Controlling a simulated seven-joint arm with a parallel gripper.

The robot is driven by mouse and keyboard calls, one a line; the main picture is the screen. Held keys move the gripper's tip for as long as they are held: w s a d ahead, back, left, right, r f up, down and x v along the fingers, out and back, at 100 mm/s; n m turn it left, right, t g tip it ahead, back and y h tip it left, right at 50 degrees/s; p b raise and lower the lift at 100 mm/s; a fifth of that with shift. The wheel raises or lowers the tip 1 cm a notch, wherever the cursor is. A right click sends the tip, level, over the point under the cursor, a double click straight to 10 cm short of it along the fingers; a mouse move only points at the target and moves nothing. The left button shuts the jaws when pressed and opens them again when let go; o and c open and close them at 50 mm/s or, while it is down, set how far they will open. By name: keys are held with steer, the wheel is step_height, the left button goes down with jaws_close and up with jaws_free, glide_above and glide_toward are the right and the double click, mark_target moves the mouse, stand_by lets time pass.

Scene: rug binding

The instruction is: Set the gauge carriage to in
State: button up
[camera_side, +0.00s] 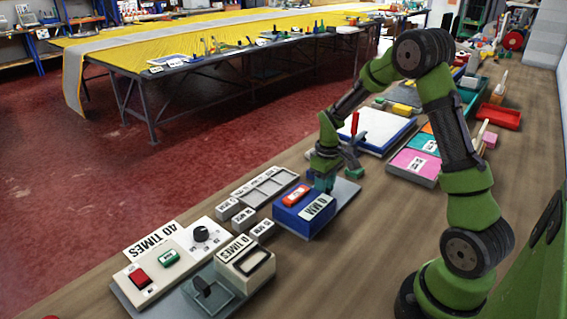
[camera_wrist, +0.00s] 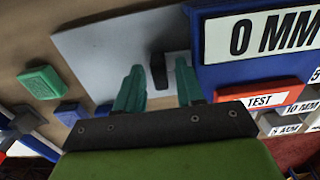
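The gauge is a blue box (camera_side: 290,222) with a "0 MM" display (camera_side: 317,207) and a red TEST button (camera_side: 297,195). It stands on a grey plate (camera_side: 347,192), and its display also shows in the wrist view (camera_wrist: 265,35). In the wrist view a dark upright piece (camera_wrist: 158,70) with a pale bar (camera_wrist: 178,62) beside the blue box looks like the carriage. My gripper (camera_wrist: 160,78) is open, with a teal finger on each side of the dark piece and visible gaps. In the side view my gripper (camera_side: 325,180) hides the carriage.
Small labelled grey blocks (camera_side: 243,217) and a grey tray (camera_side: 265,187) lie left of the gauge. A green block (camera_wrist: 40,82) and a blue block (camera_wrist: 68,112) lie near the plate. A red-handled clamp (camera_side: 354,125) stands behind my gripper. A counter box (camera_side: 245,262) stands in front.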

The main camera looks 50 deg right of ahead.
steer(key=d, duration=0.9)
steer(key=shift+d, duration=0.3)
step_height(320, 180, up, 16)
steer(key=s+a+r+m+t, duration=0.1)
steer(key=s+a, duration=0.3)
steer(key=a, duration=0.5)
steer(key=s+a+r+m+t+y, duration=0.1)
steer(key=s+a+r+m+t, duration=0.1)
steer(key=s+a, duration=0.3)
steer(key=s+a+r+m+t, duration=0.1)
steer(key=s+a, duration=0.4)
steer(key=a, duration=0.8)
steer(key=shift+a+r+m+t+y, duration=0.25)
steer(key=shift+r+t, duration=0.2)
steer(key=shift+t, duration=0.95)
steer(key=shift+d, duration=0.1)
